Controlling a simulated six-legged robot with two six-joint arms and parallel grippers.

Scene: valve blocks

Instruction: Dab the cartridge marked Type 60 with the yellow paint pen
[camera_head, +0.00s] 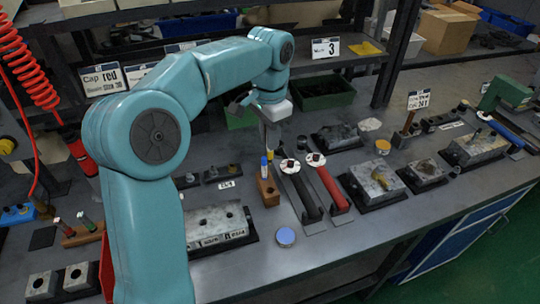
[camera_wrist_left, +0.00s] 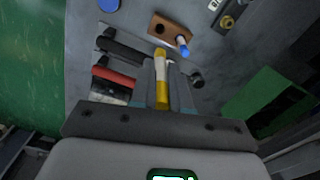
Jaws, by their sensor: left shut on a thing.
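The yellow paint pen (camera_wrist_left: 161,80), with a pale body and yellow ends, is held between the fingers of my left gripper (camera_wrist_left: 158,90) in the left wrist view. In the head view the left gripper (camera_head: 270,140) is above the wooden pen block (camera_head: 267,192), with the pen's yellow tip (camera_head: 270,154) below it. The pen is clear of the block, which still holds a blue-capped pen (camera_head: 264,166). It also shows in the wrist view (camera_wrist_left: 181,44). I cannot read a Type 60 mark on any cartridge. My right gripper is not in view.
Black- and red-handled tools (camera_head: 327,185) lie right of the pen block. Metal valve blocks (camera_head: 217,222) stand on the grey bench, one left of the pen block and others (camera_head: 376,180) to the right. A blue-lidded round tin (camera_head: 286,236) stands near the front edge.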

